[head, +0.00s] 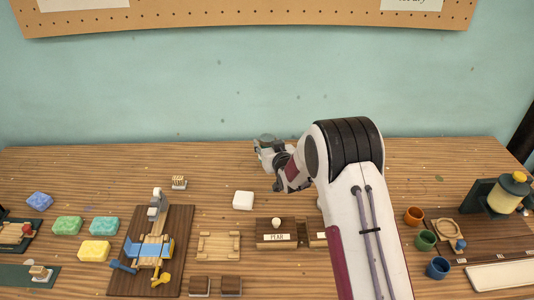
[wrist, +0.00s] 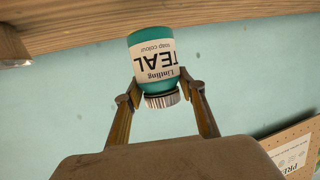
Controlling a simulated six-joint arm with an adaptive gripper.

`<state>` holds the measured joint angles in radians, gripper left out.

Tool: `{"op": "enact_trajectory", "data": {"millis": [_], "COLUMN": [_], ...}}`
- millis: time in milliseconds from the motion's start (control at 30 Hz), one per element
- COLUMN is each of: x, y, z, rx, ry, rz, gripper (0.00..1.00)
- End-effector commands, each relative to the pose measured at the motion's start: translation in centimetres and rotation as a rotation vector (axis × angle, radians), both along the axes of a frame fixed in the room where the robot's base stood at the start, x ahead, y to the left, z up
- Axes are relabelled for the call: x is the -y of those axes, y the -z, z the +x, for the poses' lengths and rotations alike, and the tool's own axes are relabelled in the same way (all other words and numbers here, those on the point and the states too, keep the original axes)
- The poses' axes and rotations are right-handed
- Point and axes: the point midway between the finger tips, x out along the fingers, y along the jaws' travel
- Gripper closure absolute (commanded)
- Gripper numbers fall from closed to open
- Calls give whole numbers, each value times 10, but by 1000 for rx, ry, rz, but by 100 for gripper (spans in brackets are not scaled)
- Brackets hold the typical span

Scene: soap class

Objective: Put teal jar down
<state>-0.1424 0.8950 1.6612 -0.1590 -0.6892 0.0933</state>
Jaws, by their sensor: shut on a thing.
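The teal jar (wrist: 150,51) has a cream label reading "TEAL" and a ribbed metal lid. In the wrist view my gripper (wrist: 160,85) is shut on it, one finger on each side near the lid end. The label reads upside down there, with the table at the picture's top, so the jar's base points towards the table. In the head view my gripper (head: 270,157) is at the back middle of the table (head: 420,165), and the jar is small and partly hidden by it. I cannot tell whether the jar touches the table.
A white block (head: 243,201) and a small brush-like item (head: 179,183) lie to the left. A wooden block labelled "PEAR" (head: 277,239) is in front. Coloured soaps (head: 67,225) lie far left, small cups (head: 425,240) at right. The back left of the table is clear.

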Motion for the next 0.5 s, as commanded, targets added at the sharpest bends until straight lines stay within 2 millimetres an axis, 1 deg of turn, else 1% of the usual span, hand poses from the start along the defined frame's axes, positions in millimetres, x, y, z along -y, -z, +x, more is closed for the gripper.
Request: {"op": "enact_trajectory", "data": {"millis": [367, 500], "x": [0, 0], "y": [2, 9], "z": [1, 0], "rx": [3, 1], "ry": [0, 0], "rz": [1, 0], "gripper": [87, 87]}}
